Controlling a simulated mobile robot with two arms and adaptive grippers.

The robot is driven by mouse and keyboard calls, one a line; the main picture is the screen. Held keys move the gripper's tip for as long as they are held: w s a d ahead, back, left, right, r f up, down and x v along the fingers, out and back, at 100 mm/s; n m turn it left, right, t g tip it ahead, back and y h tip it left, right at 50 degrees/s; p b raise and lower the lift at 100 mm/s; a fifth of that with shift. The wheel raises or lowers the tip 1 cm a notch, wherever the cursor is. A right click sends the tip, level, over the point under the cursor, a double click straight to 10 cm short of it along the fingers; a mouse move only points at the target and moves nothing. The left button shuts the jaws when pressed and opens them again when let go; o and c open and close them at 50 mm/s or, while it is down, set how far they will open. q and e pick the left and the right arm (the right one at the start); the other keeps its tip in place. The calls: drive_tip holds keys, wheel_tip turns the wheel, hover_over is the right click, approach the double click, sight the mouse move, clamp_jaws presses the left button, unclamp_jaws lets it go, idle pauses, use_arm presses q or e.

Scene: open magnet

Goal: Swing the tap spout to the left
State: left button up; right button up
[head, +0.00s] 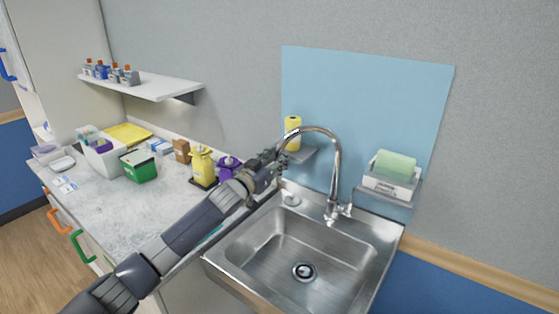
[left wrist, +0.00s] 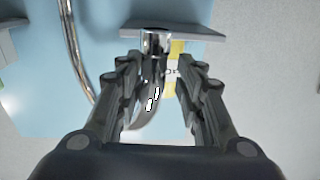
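The chrome tap (head: 336,170) rises from the back edge of the steel sink. Its curved spout (head: 318,129) arches over to the left, with its end at my left gripper (head: 274,160). In the left wrist view, the spout's end (left wrist: 155,42) lies between the two fingers of my left gripper (left wrist: 155,75). The fingers are apart, with gaps visible on both sides of the spout, and it cannot be told whether either one touches it. The tap's upright pipe (left wrist: 75,50) shows at the left there. My right gripper is not in view.
The sink (head: 260,250) is empty. A small shelf (head: 301,154) with a yellow bottle (head: 292,130) is behind the spout. A holder with a green sponge (head: 396,165) is at right. Yellow (head: 201,167) and purple (head: 227,168) bottles stand left of my gripper.

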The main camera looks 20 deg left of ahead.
use_arm(q)
drive_tip(key=shift+s+a, duration=0.1)
drive_tip(key=shift+s, duration=0.05)
drive_tip(key=shift+d, duration=0.25)
drive_tip(key=shift+s, duration=0.15)
drive_tip(key=s+a, duration=0.2)
drive_tip(key=s, duration=0.9)
drive_tip(key=shift+s, duration=0.3)
